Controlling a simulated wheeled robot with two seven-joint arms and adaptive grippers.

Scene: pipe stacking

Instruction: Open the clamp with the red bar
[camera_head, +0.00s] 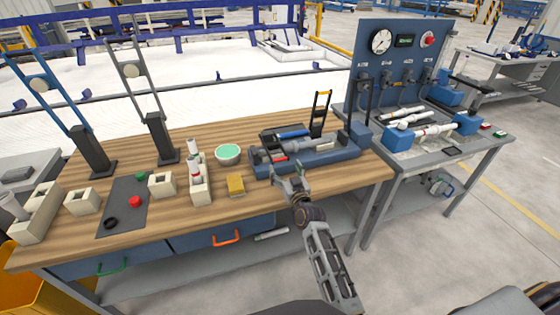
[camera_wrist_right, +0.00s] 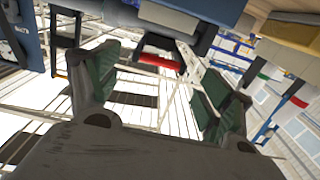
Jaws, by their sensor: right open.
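A small red bar (camera_head: 280,159) shows at the left part of a long blue fixture (camera_head: 325,163) on the wooden table. It also shows in the right wrist view as a red strip (camera_wrist_right: 158,62) on a grey and dark part, seen beyond the gap between the fingers. My right gripper (camera_head: 286,176) is open and empty, at the front left side of the fixture, close to the bar. In the head view it partly hides the fixture; I cannot tell whether it touches. A grey cylinder (camera_head: 308,146) lies along the fixture. My left gripper is not in view.
A green-topped bowl (camera_head: 228,154) and a yellow block (camera_head: 235,185) stand left of the fixture. A black frame with an orange top (camera_head: 321,97) rises behind it. A gauge panel (camera_head: 400,52) stands at the right. The table's front edge lies below my right gripper.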

